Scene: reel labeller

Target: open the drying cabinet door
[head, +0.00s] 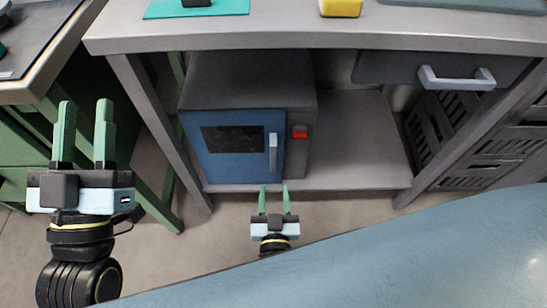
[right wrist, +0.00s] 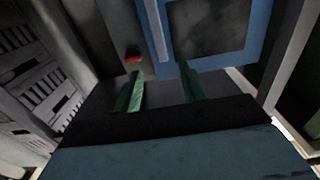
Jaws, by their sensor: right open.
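The drying cabinet (head: 250,90) is a grey box on the low shelf under the bench. Its blue door (head: 217,168) with a dark window faces me and looks shut; it also shows in the right wrist view (right wrist: 212,59). A pale upright handle (head: 273,153) sits at the door's right edge, and shows in the right wrist view (right wrist: 156,31). My right gripper (head: 272,188) is open and empty, below and in front of the handle, apart from it. In the right wrist view its green fingers (right wrist: 162,88) point toward the cabinet. My left gripper (head: 84,105) is open and empty, far left of the cabinet.
A red button (head: 299,134) is right of the door. The bench top (head: 280,28) overhangs the cabinet. A drawer with a pale handle (head: 456,78) is at the upper right, above grey crates (head: 497,150). The shelf (head: 355,150) right of the cabinet is clear.

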